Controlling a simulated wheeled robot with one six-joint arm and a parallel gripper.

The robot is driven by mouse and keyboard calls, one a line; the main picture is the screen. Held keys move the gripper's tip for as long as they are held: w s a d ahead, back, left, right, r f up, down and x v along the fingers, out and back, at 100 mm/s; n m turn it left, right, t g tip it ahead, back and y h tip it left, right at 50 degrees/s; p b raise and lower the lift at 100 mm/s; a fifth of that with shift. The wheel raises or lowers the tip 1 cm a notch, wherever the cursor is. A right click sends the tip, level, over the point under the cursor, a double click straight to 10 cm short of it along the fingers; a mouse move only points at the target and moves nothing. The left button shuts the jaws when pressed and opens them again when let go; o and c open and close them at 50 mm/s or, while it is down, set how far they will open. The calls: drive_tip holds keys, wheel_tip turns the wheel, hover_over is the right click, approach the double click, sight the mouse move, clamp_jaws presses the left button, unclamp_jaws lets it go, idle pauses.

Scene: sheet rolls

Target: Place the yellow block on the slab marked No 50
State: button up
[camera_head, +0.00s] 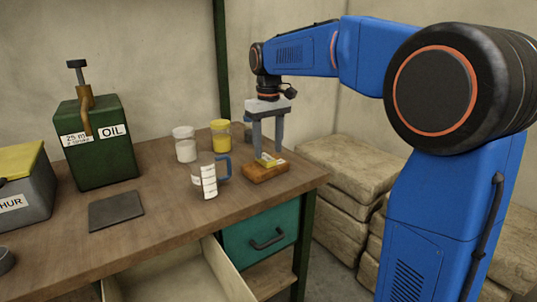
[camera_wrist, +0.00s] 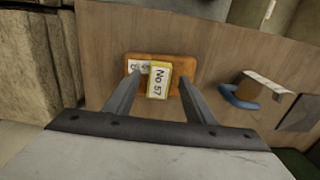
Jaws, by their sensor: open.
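The yellow block (camera_head: 268,160) rests on an orange-brown slab (camera_head: 266,175) near the right end of the bench. In the wrist view the yellow block (camera_wrist: 158,80) shows a white label that reads "No 57". It covers part of a pale label (camera_wrist: 137,67) on the slab (camera_wrist: 178,62), so the slab's marking cannot be fully read. My gripper (camera_head: 267,148) is above the slab, pointing down. In the wrist view its fingers (camera_wrist: 160,88) are spread, one to each side of the block, with gaps between.
Two jars, white (camera_head: 185,148) and yellow (camera_head: 220,137), stand behind. A dark plate (camera_head: 116,211) and green oil can (camera_head: 100,155) are further left. The front drawer (camera_head: 190,280) is open.

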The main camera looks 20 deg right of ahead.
sight(268, 159)
wheel_tip(268, 159, up, 9)
idle(0.3)
drive_tip(key=s+d+f+m+t, duration=0.15)
drive_tip(key=s+f, duration=0.25)
drive_tip(key=s, duration=0.5)
drive_tip(key=s+d+f+t, duration=0.1)
drive_tip(key=s+d+f, duration=0.25)
drive_tip(key=s, duration=0.55)
drive_tip(key=s+d+f+m+t, duration=0.2)
drive_tip(key=s+f, duration=1.3)
drive_tip(key=shift+s+f, duration=0.2)
drive_tip(key=shift+f, duration=0.2)
